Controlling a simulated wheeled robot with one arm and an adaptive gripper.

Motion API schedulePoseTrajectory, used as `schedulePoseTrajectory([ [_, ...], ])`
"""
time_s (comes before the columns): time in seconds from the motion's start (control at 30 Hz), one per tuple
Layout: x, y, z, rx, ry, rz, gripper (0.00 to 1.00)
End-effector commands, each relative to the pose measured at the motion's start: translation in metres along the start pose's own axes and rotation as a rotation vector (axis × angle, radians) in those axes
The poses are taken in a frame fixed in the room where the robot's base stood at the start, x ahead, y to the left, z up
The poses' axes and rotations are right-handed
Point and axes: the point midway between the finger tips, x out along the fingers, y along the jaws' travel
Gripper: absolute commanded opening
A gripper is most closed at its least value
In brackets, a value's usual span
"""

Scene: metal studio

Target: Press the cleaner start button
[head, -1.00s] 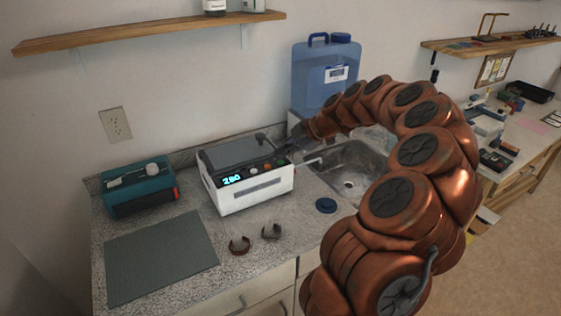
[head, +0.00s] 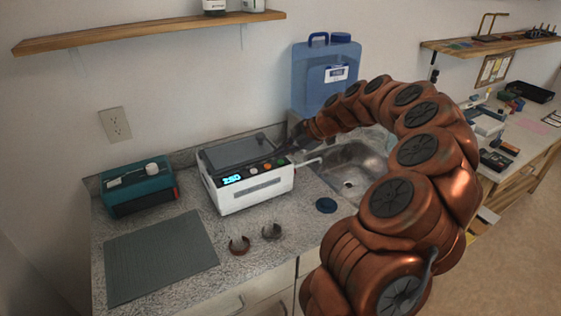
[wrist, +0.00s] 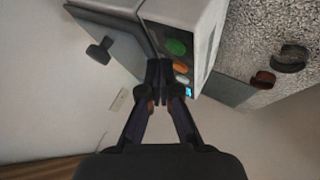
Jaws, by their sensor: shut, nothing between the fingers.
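The cleaner (head: 255,197) is a white box with a grey lid, standing on the counter left of the sink. Its front panel has a lit cyan display (head: 232,179) and several round buttons. The green button (head: 281,161) is at the panel's right end; it shows clearly in the wrist view (wrist: 176,47), beside an orange button (wrist: 181,68) and a whitish one. My gripper (wrist: 160,66) is shut and empty. Its tips are over the lid side of the panel, close to the green and orange buttons. I cannot tell whether they touch.
A teal device (head: 138,187) and a grey mat (head: 160,258) lie to the left. Two small curved items (head: 239,245) and a dark blue disc (head: 326,205) lie in front. The sink (head: 350,170) and a blue water jug (head: 326,75) are to the right and behind.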

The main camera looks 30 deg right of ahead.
Motion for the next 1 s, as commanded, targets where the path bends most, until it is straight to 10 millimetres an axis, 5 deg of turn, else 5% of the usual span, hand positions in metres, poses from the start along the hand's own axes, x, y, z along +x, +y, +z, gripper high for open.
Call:
schedulePoseTrajectory([
  [1.0,0.0061,-0.0044,0.0043,0.0,0.0,0.0,0.0],
])
